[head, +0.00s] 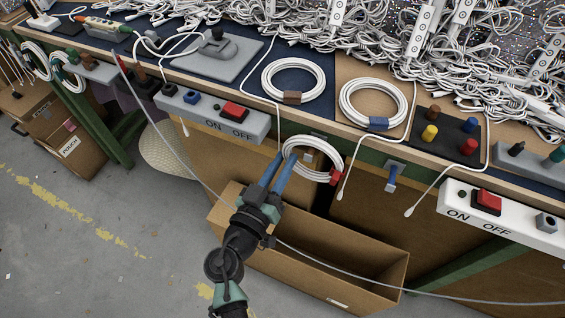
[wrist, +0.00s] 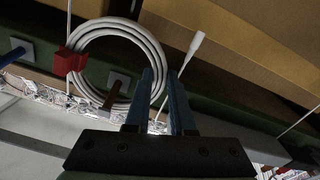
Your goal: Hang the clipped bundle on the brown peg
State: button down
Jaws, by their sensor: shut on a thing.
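The clipped bundle (head: 299,172) is a coil of white cable with a red clip (head: 335,177) on its right side. It hangs in the air at the bench's front edge. My gripper (head: 282,166) is shut on the coil's left side; the wrist view shows the fingers (wrist: 168,92) at the coil's (wrist: 146,48) right edge and the red clip (wrist: 70,62) opposite. The brown peg (wrist: 110,99) sticks out from a pale plate (wrist: 118,78) on the green rail. It shows within the ring's outline, its end overlapping the band. I cannot tell whether it passes through the ring.
A blue peg (head: 392,180) is on the rail to the right. White cable ends (head: 342,195) hang nearby. Coils with a brown clip (head: 292,97) and a blue clip (head: 378,123) lie on the bench. An open cardboard box (head: 350,276) stands below.

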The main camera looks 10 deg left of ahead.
jog(key=shift+s+a+f+b, duration=0.15)
jog(key=shift+f+b, duration=0.8)
dwell(0.5)
jog(key=c, duration=0.7)
grip_release()
jog(key=shift+r, duration=0.2)
jog(key=v, duration=1.2)
jog(key=shift+s+p, duration=0.3)
jog(key=shift+s, duration=0.05)
dwell(0.5)
